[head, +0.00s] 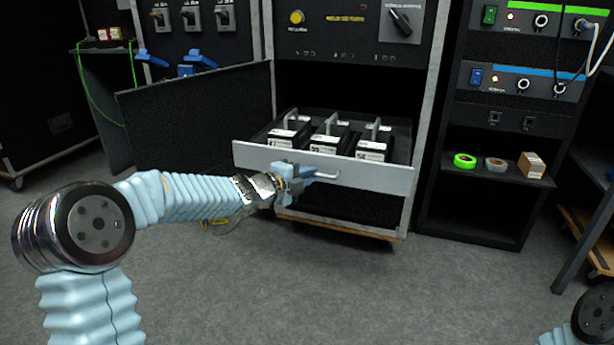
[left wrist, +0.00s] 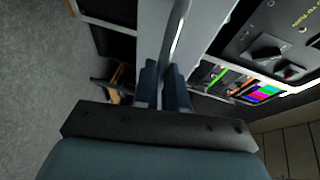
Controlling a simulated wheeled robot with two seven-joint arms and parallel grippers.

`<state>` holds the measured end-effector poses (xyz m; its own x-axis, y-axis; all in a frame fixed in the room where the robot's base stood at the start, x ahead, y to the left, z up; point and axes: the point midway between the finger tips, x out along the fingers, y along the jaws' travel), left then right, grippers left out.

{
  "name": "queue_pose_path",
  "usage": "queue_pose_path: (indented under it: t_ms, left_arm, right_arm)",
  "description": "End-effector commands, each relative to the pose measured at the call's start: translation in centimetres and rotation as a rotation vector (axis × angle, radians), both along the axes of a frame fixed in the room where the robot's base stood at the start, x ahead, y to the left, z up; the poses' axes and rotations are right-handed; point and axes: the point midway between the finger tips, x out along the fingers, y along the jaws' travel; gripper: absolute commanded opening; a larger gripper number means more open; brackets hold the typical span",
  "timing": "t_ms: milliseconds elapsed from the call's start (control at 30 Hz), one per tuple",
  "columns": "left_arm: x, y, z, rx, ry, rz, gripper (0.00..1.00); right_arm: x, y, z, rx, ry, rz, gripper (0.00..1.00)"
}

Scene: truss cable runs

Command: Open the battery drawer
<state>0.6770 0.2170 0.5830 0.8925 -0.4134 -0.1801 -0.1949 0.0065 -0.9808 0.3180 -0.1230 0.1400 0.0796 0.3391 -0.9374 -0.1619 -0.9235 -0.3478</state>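The battery drawer (head: 385,177) is pulled out of the middle rack in the head view. Its light grey front stands well forward of the cabinet. Three batteries (head: 328,138) with grey handles sit inside it. A curved metal handle (head: 322,175) is on the drawer front. My left gripper (head: 297,173) is at this handle. In the left wrist view its two blue fingers (left wrist: 163,85) lie on either side of the handle bar (left wrist: 177,45), close against it. My right gripper is out of view; only part of my right arm shows at the lower right corner.
A dark door panel (head: 195,115) stands swung open left of the drawer. The right rack (head: 475,200) has a shelf with green tape (head: 464,160), grey tape (head: 496,163) and a small box (head: 531,165). The grey floor in front is clear.

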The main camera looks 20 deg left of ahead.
Motion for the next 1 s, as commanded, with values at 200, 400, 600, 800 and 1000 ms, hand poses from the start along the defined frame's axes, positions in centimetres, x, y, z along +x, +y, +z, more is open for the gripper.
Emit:
queue_pose_path:
  t_ms: [200, 400, 600, 800, 1000]
  left_arm:
    - [0.0, 0.1, -0.1, 0.001, 0.002, 0.001, 0.37]
    - [0.0, 0.0, 0.0, 0.001, 0.001, 0.001, 0.37]
    - [-1.0, 0.6, 0.3, 0.002, -0.001, 0.002, 0.37]
    - [-5.0, 2.4, 1.2, 0.002, 0.000, 0.004, 0.37]
    - [-9.3, 4.4, 2.1, 0.003, 0.000, 0.003, 0.37]
  right_arm:
    - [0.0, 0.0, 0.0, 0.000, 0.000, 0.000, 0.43]
    - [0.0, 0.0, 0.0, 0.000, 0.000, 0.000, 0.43]
    - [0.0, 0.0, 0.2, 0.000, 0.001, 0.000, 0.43]
    - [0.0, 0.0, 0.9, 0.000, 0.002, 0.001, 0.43]
    - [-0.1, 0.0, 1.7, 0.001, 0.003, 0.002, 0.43]
